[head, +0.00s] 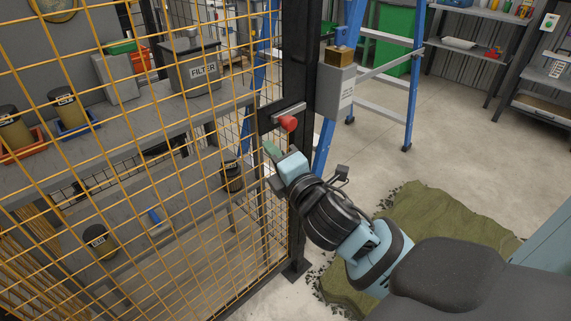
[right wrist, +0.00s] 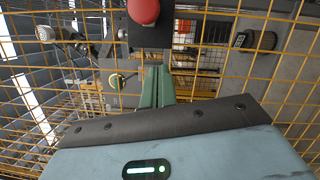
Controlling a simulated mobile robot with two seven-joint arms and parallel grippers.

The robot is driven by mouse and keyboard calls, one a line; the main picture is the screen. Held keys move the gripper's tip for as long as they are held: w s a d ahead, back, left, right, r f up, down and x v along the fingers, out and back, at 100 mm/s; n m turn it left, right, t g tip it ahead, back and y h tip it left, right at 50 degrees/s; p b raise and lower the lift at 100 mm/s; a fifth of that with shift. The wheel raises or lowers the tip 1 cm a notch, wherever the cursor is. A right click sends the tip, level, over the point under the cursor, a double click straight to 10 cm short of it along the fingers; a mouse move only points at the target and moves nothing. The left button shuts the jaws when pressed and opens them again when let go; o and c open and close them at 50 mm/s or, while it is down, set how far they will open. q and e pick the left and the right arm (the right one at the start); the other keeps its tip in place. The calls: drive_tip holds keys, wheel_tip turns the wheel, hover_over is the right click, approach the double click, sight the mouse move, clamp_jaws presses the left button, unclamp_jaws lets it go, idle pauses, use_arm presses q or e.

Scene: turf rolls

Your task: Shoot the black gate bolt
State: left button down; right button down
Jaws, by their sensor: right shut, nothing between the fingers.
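The gate bolt sits where the yellow mesh gate (head: 150,150) meets the black post (head: 303,60). It shows a dark plate, a grey bar (head: 291,109) and a red knob (head: 288,123). In the right wrist view the red knob (right wrist: 144,10) is at the top edge, in front of the black plate (right wrist: 151,38). My right gripper (head: 269,148) has green fingers, shut and empty, just below and left of the knob in the head view. The fingers (right wrist: 156,74) point towards the plate, apart from the knob. How far the bar reaches into the post is unclear. My left gripper is out of view.
Behind the mesh stands a grey bench (head: 150,128) with a bucket marked FILTER (head: 202,71) and several jars. A blue ladder (head: 415,90) stands behind the post. A green turf piece (head: 440,225) lies on the floor at right. Open concrete floor (head: 470,130) lies beyond.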

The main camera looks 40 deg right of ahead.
sight(290, 118)
drive_tip(key=d, duration=0.2)
drive_tip(key=w+d+r, duration=0.1)
drive_tip(key=d, duration=0.1)
idle(0.3)
drive_tip(key=d+p, duration=0.2)
drive_tip(key=d, duration=0.3)
drive_tip(key=shift+w+p, duration=0.2)
drive_tip(key=shift+p, duration=0.1)
